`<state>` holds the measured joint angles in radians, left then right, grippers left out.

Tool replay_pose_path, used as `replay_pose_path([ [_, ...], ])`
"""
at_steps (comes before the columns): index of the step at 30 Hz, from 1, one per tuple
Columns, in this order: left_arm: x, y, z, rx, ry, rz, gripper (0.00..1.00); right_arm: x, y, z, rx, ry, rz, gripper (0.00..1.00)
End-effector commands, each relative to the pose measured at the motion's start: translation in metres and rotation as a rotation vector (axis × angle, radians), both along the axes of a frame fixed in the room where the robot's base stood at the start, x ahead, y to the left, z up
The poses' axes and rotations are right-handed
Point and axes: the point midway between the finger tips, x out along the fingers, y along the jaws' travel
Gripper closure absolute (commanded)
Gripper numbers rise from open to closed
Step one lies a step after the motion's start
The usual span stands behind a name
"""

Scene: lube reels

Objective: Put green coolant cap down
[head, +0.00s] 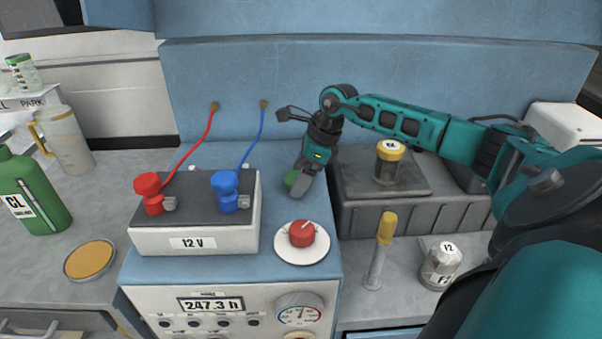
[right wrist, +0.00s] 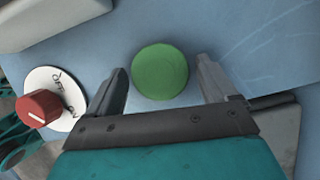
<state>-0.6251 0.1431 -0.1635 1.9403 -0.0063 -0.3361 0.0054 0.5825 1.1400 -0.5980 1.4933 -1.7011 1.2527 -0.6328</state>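The green coolant cap (head: 291,179) is on the blue top of the cabinet (head: 283,216), right of the battery and behind the red knob. It shows as a green disc in the right wrist view (right wrist: 160,72). My right gripper (head: 299,187) points down at it and partly hides it in the head view. In the right wrist view the two fingers (right wrist: 163,80) are apart, one on each side of the cap, with a narrow gap showing at the right finger. Whether the left finger touches the cap is hard to tell. My left gripper is not in view.
The 12 V battery (head: 193,241) with red and blue terminals stands left of the cap. The red knob (head: 302,233) on a white disc is in front. A grey case (head: 357,190) with a yellow-capped jar (head: 389,162) is right. A green CL bottle (head: 30,195) stands far left.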

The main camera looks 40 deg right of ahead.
Motion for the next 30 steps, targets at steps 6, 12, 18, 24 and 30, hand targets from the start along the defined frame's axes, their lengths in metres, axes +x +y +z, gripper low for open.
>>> replay_pose_path([
  [6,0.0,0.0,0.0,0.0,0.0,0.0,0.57,0.0,0.0,0.0,0.0,0.0,0.0,0.09],
  [12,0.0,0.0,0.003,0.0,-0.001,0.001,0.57,-0.001,-0.002,0.008,-0.001,-0.001,0.0,0.09],
  [18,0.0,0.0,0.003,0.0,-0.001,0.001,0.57,-0.011,-0.013,0.043,-0.003,-0.003,-0.002,0.09],
  [24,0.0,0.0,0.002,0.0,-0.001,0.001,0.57,-0.023,-0.023,0.083,-0.003,-0.002,-0.002,0.09],
  [30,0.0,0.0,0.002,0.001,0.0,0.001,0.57,-0.031,-0.03,0.108,-0.001,-0.001,0.0,0.09],
])
